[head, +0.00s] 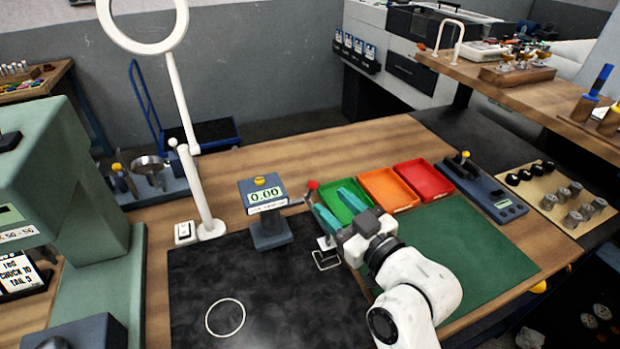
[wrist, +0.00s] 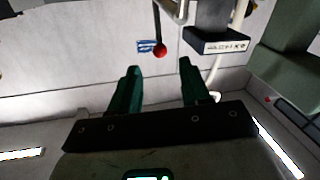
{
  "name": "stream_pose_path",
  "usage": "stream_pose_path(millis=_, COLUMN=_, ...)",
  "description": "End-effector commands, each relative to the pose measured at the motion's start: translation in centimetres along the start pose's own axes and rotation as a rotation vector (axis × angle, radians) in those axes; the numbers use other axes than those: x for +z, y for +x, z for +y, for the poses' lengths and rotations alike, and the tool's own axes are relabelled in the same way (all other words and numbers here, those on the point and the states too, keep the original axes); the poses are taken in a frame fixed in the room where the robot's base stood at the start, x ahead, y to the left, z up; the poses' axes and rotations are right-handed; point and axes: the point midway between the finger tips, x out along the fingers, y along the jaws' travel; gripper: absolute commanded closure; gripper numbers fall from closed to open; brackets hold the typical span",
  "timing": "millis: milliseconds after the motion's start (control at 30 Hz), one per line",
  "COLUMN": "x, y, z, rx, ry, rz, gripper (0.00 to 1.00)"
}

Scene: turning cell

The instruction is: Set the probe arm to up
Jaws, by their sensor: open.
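The gauge (head: 268,212) is a blue-grey box on a post with a 0.00 display, standing at the back of the dark mat. Its probe arm sticks out to the right and ends in a red ball (head: 312,185). In the wrist view the dark rod of the probe arm (wrist: 156,25) and its red ball (wrist: 160,50) show just beyond the fingertips, roughly between them. My gripper (head: 331,199) is open with two green fingers, right of the red ball. The wrist view shows the open fingers of my gripper (wrist: 160,67) with nothing between them.
Green (head: 341,205), orange (head: 388,189) and red (head: 424,180) trays lie behind and right of my gripper. A magnifier lamp stand (head: 201,195) is left of the gauge. The dark mat (head: 290,310) in front is mostly clear.

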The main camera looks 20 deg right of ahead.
Motion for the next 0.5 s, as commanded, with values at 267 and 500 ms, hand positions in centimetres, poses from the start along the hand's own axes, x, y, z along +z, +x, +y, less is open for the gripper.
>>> stream_pose_path(millis=267, x=-0.3, y=5.2, z=0.0, rx=-0.002, ry=0.000, rz=0.001, gripper=0.53)
stream_pose_path(millis=500, x=-0.1, y=7.6, z=0.0, rx=-0.001, ry=0.000, rz=0.000, gripper=0.53)
